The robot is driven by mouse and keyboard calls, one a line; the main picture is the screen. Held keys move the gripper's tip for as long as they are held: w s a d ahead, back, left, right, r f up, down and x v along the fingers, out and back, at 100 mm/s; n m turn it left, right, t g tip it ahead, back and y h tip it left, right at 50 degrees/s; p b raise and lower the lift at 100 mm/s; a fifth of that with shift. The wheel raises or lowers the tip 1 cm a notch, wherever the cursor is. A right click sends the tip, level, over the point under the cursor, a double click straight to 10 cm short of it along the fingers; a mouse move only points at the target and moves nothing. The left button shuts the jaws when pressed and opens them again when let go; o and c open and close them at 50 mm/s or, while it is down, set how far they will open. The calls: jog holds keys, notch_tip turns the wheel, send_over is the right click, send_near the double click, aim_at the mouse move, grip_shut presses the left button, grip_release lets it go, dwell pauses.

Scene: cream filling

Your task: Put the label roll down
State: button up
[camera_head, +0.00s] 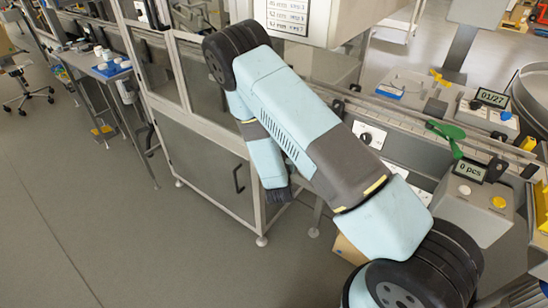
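My light-blue arm reaches from the lower right up to a bend at the top and then down. Its dark end, where my gripper (279,194) is, shows only in part behind the arm, in front of the glazed machine. Its fingers cannot be made out, so I cannot tell whether it is open or shut or holds anything. I cannot make out a label roll in this view.
A side table (86,72) at the left carries a blue tray (111,68) with small pale items. The glazed machine (205,130) stands behind my arm. At the right are a conveyor (400,126), a "0 pcs" display (470,171) and a "01/27" display (492,98).

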jog(key=shift+c, duration=0.2)
grip_shut()
dwell(0.3)
